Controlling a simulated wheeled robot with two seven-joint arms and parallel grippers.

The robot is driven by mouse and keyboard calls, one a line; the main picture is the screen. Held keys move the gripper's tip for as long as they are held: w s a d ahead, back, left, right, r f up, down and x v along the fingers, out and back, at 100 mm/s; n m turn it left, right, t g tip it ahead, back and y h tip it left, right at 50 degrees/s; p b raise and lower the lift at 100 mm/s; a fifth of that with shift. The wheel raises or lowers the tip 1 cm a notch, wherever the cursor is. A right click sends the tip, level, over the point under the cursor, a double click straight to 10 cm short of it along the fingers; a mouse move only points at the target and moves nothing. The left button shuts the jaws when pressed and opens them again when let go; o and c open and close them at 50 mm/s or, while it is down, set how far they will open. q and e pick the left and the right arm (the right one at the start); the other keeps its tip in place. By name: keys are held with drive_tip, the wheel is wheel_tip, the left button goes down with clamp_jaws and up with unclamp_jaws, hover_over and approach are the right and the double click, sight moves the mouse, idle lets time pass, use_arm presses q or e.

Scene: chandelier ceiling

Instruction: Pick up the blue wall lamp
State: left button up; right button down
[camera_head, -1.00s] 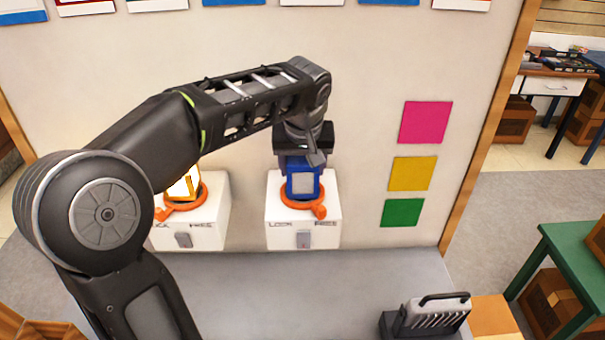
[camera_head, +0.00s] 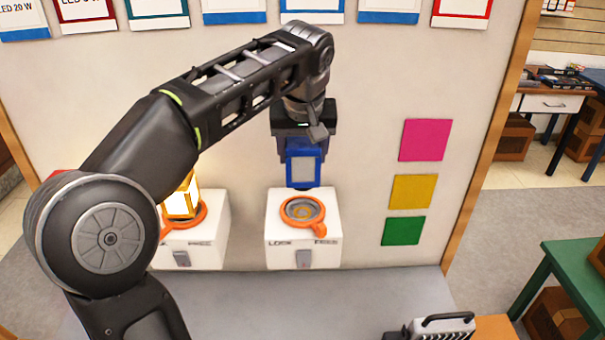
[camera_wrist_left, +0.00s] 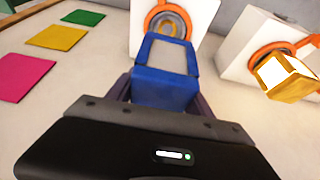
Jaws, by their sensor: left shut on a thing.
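The blue wall lamp (camera_head: 303,165) has a pale, unlit panel and is in the air above its white mount box (camera_head: 303,255). My left gripper (camera_head: 303,140) is shut on it from above. In the left wrist view the blue lamp (camera_wrist_left: 163,75) sits between the fingers of my left gripper (camera_wrist_left: 160,92). The orange ring (camera_head: 302,210) on the box is empty, with a clear gap below the lamp. My right gripper is not in view.
A lit yellow lamp (camera_head: 181,197) stands in the neighbouring white box (camera_head: 195,240) to the left. Pink (camera_head: 424,140), yellow (camera_head: 411,191) and green (camera_head: 403,231) squares are on the wall at right. A grey device (camera_head: 435,328) lies at front right.

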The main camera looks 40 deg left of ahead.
use_arm(q)
wheel_tip(320, 180, up, 2)
drive_tip(key=shift+r, duration=0.15)
idle(0.6)
